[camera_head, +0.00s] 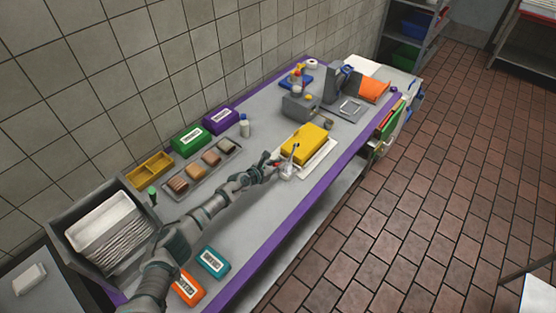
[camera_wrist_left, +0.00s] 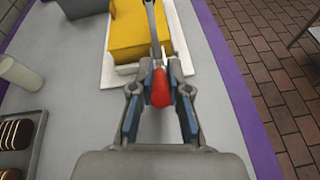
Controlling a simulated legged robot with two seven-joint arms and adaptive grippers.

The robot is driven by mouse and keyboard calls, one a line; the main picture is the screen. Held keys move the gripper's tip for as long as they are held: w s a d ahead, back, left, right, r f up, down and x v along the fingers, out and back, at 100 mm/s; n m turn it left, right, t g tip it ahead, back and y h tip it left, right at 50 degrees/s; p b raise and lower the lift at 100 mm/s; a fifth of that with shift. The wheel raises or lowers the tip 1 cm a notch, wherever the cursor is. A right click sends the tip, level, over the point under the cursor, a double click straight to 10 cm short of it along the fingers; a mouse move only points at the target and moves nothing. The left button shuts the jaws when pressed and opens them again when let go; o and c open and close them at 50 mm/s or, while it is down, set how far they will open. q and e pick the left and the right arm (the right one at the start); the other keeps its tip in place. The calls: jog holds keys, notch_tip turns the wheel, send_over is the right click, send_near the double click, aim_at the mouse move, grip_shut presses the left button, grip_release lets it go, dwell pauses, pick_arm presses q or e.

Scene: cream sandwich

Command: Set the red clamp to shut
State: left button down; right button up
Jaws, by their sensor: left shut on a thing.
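The red clamp shows in the left wrist view as a red knob (camera_wrist_left: 161,88) on the end of a grey lever (camera_wrist_left: 152,28), in front of a yellow block (camera_wrist_left: 127,30). My left gripper (camera_wrist_left: 160,80) has its fingertips on both sides of the red knob and is shut on it. In the head view my left gripper (camera_head: 277,167) is at the near end of the white board (camera_head: 323,158) that bears the yellow block (camera_head: 304,144). My right gripper is not in view.
A tray of dark and tan pieces (camera_head: 202,167) lies left of the arm, with green (camera_head: 190,139) and purple (camera_head: 220,121) boxes behind it. A white bottle (camera_head: 244,126) stands nearby. Teal (camera_head: 212,262) and orange (camera_head: 188,287) boxes lie at the front. The purple table edge (camera_head: 290,226) is close on the right.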

pick_arm(q)
jog(key=p, duration=0.1)
jog(key=r+g+y+p, duration=0.1)
jog(key=shift+w+d+r+p, duration=0.2)
jog(key=shift+w+r+p, duration=0.05)
jog(key=shift+w+p, duration=0.15)
jog(key=shift+w+d+r+g+y+p, duration=0.15)
jog(key=shift+w+g+y+p, duration=0.15)
jog(key=shift+g+p, duration=0.2)
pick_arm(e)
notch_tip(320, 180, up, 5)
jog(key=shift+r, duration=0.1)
pick_arm(q)
jog(key=shift+r, duration=0.15)
jog(key=c, duration=1.1)
grip_release()
jog(key=shift+c, duration=0.2)
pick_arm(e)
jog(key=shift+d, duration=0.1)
pick_arm(q)
jog(key=shift+s+a+r, duration=0.15)
jog(key=shift+a+r, duration=0.15)
jog(key=v, duration=1)
jog(key=shift+s+a+r, duration=0.2)
jog(key=shift+s+r, duration=0.05)
